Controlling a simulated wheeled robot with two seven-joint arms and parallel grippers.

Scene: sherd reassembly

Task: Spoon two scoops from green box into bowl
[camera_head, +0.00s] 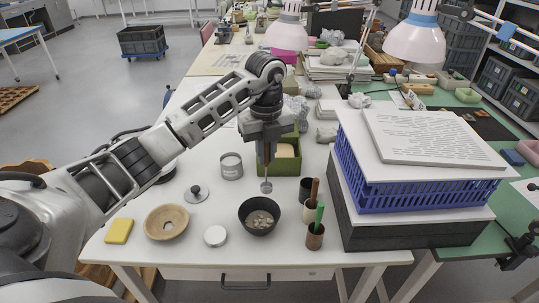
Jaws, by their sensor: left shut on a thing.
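My left gripper (266,145) points down over the white table and is shut on a spoon (266,186), whose handle is between the fingers. The spoon's bowl end hangs just above the far rim of a dark bowl (247,208). Some pale, lumpy material lies in the bottom of the dark bowl. The green box (288,166) stands behind the spoon, partly hidden by the gripper, with pale tan contents showing. I cannot tell whether the spoon carries anything. My right gripper is not in view.
A wooden bowl (166,222), yellow sponge (119,231), round white lid (215,236), knobbed lid (196,194) and grey can (231,166) stand to the left. Cups with tools (315,237) stand right of the dark bowl. A blue crate (375,190) with boards fills the right side.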

